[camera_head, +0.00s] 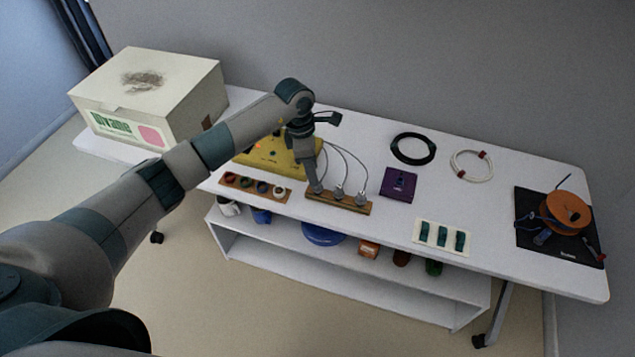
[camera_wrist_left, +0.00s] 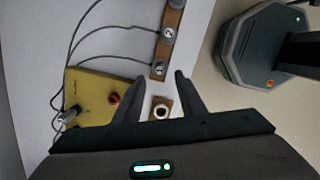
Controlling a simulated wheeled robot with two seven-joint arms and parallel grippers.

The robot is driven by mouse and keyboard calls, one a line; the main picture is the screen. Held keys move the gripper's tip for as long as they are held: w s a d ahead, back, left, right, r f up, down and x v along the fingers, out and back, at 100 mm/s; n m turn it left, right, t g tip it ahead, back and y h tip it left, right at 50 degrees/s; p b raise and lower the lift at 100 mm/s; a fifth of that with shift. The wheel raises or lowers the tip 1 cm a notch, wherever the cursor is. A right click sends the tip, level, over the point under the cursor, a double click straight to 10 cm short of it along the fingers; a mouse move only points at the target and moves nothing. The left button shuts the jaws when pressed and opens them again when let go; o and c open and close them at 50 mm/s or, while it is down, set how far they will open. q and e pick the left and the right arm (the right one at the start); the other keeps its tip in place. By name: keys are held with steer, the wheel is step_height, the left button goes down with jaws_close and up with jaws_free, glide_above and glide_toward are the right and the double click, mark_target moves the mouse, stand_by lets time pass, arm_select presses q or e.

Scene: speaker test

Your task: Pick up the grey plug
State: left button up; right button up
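Grey round plugs with thin cables stand in a wooden strip (camera_head: 325,204). One is the middle plug (camera_head: 340,194); another is the right plug (camera_head: 361,198). My left gripper (camera_head: 314,182) reaches down at the strip's left end and hides much of that end. In the left wrist view my left gripper (camera_wrist_left: 160,78) is open. The grey plug marked 1 (camera_wrist_left: 159,68) sits in the strip, just beyond and between the fingertips. The plug marked 2 (camera_wrist_left: 168,32) stands farther along. I cannot tell whether the fingers touch a plug. My right gripper is out of view.
A yellow box (camera_head: 262,157) with cables stands behind the strip, close to my arm. A board with round rings (camera_head: 256,196) lies left, a purple box (camera_head: 398,184) right. Coiled black (camera_head: 413,162) and white cables lie behind. A large carton (camera_head: 150,95) stands far left.

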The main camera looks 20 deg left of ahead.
mark_target(317, 188)
arm_select(q)
steer(key=shift+f, duration=0.45)
steer(key=shift+d, duration=0.1)
steer(key=shift+d+f+p, duration=0.2)
steer(key=shift+f+p, duration=0.2)
steer(key=shift+p, duration=0.2)
steer(key=f, duration=0.1)
steer(key=f+p, duration=0.1)
steer(key=shift+w+d+f+p, duration=0.2)
steer(key=shift+d+f+p, duration=0.1)
steer(key=shift+d+f, duration=0.1)
steer(key=shift+f, duration=0.7)
steer(key=shift+c, duration=0.6)
steer(key=c, duration=0.8)
